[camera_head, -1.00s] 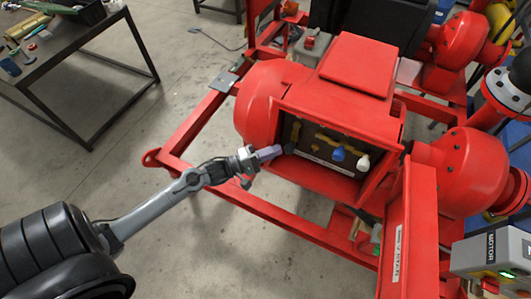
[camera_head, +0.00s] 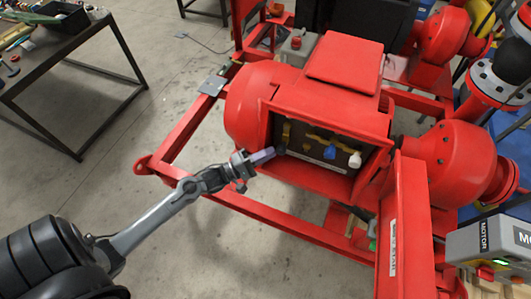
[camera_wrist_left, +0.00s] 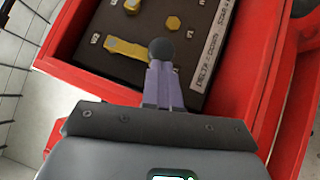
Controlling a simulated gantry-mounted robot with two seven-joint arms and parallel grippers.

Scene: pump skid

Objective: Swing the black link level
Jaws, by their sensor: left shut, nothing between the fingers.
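The black link is a brass-yellow bar (camera_head: 286,133) with a black knob (camera_head: 281,148) at its lower end. It hangs nearly upright at the left of the dark panel inside the open red box (camera_head: 352,105). My left gripper (camera_head: 268,155) is shut and empty, its pale purple fingertips at the knob's lower left. In the left wrist view, the fingers (camera_wrist_left: 162,85) point at the round black knob (camera_wrist_left: 161,50), which overlaps the end of the yellow bar (camera_wrist_left: 125,47). I cannot tell whether they touch. My right gripper is out of view.
Blue (camera_head: 330,152) and white (camera_head: 354,160) knobs sit right of the black one on the panel. The open red door (camera_head: 404,225) stands at the box's right. A red skid frame (camera_head: 265,212) runs below. A dark table (camera_head: 60,60) is at upper left.

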